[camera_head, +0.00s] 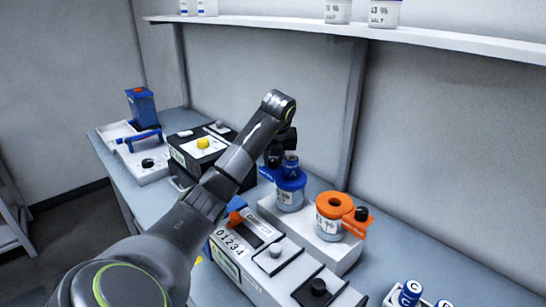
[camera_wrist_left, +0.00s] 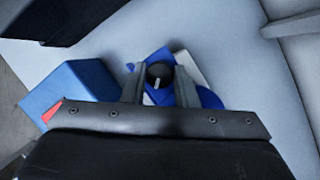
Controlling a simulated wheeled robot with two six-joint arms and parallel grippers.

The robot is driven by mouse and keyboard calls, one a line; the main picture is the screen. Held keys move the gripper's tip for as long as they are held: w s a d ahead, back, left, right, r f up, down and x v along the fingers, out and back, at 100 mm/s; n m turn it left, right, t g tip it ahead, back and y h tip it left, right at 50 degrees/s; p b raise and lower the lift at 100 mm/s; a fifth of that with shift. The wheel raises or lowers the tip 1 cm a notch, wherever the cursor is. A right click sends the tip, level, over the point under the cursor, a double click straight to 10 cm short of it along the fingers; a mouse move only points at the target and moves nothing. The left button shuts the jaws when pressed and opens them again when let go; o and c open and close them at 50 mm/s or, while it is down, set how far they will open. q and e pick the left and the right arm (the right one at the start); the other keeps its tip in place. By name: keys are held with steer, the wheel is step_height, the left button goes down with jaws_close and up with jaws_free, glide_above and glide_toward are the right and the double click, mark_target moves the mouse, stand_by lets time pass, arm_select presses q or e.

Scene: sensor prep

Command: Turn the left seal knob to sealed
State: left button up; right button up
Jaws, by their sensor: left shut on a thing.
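A jar with a blue lid (camera_head: 291,182) stands near the middle of the counter in the head view. The lid also shows in the left wrist view (camera_wrist_left: 208,98), partly covered by a finger. Its black seal knob (camera_wrist_left: 159,73) has a white mark pointing towards the bottom of that view. My left gripper (camera_head: 274,157) comes down at the left side of this jar. In the left wrist view the left gripper (camera_wrist_left: 159,88) has one finger on each side of the knob and is shut on it. The gripper mostly hides the knob in the head view. My right gripper is not in view.
An orange-lidded jar (camera_head: 333,205) with its own black knob (camera_head: 361,213) stands close on the right. A numbered device (camera_head: 237,242) sits in front, and a black box with a yellow knob (camera_head: 204,143) at the left. A shelf (camera_head: 440,38) runs above.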

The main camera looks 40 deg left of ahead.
arm_select(q)
steer(key=shift+r+n, duration=0.1)
steer(key=shift+n, duration=0.5)
steer(key=o, duration=1)
steer(key=p+v, duration=1.2)
steer(key=p, duration=0.3)
steer(key=shift+w+d+p, duration=0.1)
steer(key=shift+w+p, duration=0.1)
steer(key=shift+p, duration=0.1)
